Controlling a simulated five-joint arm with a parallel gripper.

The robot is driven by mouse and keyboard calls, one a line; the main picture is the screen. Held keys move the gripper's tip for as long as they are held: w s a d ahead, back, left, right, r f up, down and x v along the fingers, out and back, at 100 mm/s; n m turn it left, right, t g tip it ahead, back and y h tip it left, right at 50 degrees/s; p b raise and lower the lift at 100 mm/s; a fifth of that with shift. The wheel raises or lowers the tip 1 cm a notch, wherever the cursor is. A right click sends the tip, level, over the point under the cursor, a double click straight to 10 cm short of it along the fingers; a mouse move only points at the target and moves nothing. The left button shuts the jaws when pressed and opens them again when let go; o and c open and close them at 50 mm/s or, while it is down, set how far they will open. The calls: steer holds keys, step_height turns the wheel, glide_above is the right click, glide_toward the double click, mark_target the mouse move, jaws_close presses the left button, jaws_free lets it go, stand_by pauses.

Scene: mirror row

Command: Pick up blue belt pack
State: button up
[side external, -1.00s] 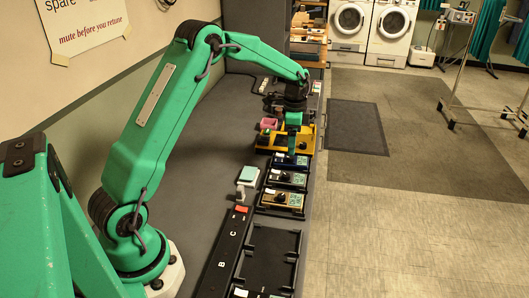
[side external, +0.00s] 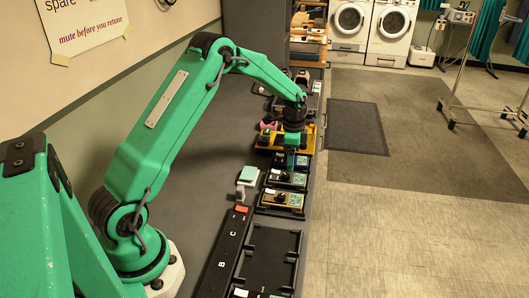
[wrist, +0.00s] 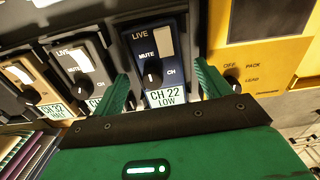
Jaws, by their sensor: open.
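The blue belt pack (wrist: 160,60), dark navy with a label reading CH 22 LOW, sits in the rack with its face up in the wrist view. In the side view it shows beside my fingers (side external: 302,161). My gripper (wrist: 166,82) is open, with one green finger on each side of the pack's lower part. I cannot tell whether the fingers touch it. My gripper (side external: 290,163) is low over the row in the side view.
A black pack (wrist: 76,64) and a tan pack labelled CH 32 HALF (wrist: 28,76) sit to the left. A yellow unit (wrist: 262,60) stands close on the right. An empty black tray (side external: 270,257) lies nearer the side camera, beside a lettered strip (side external: 222,252).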

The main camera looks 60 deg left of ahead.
steer(key=shift+f, duration=0.4)
steer(key=c, duration=1.2)
steer(key=shift+o, duration=0.2)
steer(key=shift+r, duration=0.1)
steer(key=shift+r, duration=0.7)
steer(key=r, duration=0.3)
steer(key=shift+d+r, duration=0.1)
steer(key=shift+d, duration=0.3)
steer(key=s+d+r, duration=0.3)
steer(key=d+r, duration=0.3)
steer(key=d, duration=0.4)
steer(key=shift+d+r, duration=0.2)
steer(key=shift+d, duration=0.05)
